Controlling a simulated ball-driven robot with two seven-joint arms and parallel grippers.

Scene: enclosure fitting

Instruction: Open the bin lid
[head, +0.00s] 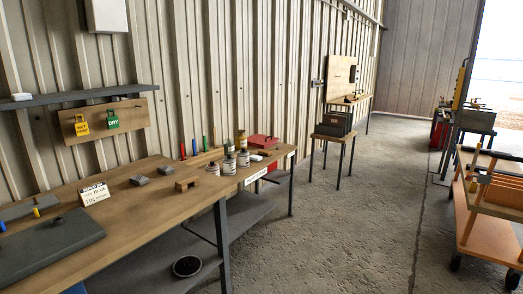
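Neither of my grippers is in the head view. No thing here is plainly marked as the bin. A flat dark grey slab or lid-like panel (50,245) with a small dark knob lies at the left front of the wooden workbench (150,215); whether a bin is under it I cannot tell. A red box (264,142) stands at the bench's far end and looks closed. A dark open-looking box (333,124) stands on a small table farther back.
The bench also holds a small sign (95,193), a wooden block (187,184) and several tins (228,164). A black round thing (187,265) is on the lower shelf. An orange cart (487,225) stands at right. The concrete floor (350,220) between is clear.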

